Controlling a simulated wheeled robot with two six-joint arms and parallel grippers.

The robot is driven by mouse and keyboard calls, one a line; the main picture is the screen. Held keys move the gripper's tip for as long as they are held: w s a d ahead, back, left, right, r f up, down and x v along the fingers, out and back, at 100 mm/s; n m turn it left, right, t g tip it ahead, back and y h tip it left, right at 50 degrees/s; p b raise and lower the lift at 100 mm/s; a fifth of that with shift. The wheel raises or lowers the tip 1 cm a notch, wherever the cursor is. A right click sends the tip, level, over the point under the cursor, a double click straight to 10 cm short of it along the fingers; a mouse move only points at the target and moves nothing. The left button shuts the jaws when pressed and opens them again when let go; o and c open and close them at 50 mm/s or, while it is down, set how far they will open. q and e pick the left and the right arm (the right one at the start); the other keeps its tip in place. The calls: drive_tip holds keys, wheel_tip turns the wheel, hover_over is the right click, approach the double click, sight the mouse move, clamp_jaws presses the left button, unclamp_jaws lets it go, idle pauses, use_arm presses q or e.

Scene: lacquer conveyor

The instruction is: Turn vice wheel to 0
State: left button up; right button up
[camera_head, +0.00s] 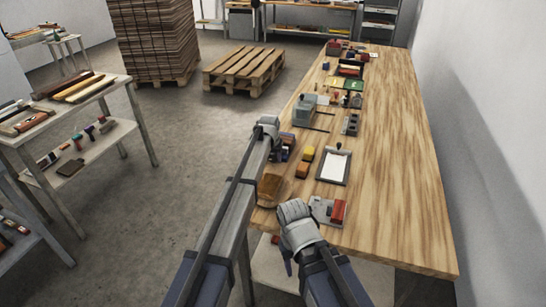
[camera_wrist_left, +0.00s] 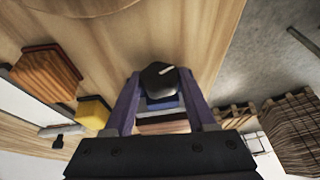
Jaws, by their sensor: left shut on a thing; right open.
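In the left wrist view a dark round knob (camera_wrist_left: 153,80) with a white pointer line sits between the two purple fingers of my left gripper (camera_wrist_left: 159,82), which is shut on it. It looks like the vice wheel. Blue, pale and brown layers show below it. The pointer slants up to the right; I cannot read any scale or number. In the head view my left gripper (camera_head: 282,149) is at the table's left edge, and the wheel is mostly hidden there. My right gripper (camera_head: 287,264) is open and empty, low at the table's near edge, and its fingers are partly hidden.
On the wooden table (camera_head: 390,190) lie a yellow block (camera_head: 307,154), a clipboard (camera_head: 334,168), a brown block (camera_head: 269,188) and a red-and-grey item (camera_head: 337,211). A grey machine (camera_head: 303,111) stands beyond my left gripper. The table's right side is clear.

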use_arm(q)
drive_tip(key=h, duration=0.2)
drive_tip(key=shift+w+a+f+n+g+h, duration=0.1)
drive_tip(key=shift+a+n+g+h, duration=0.1)
drive_tip(key=shift+n+g+h, duration=0.15)
drive_tip(key=shift+g+h+b, duration=0.35)
drive_tip(key=shift+h+b, duration=0.2)
drive_tip(key=shift+h, duration=0.1)
drive_tip(key=o, duration=1.3)
drive_tip(key=shift+o, duration=0.2)
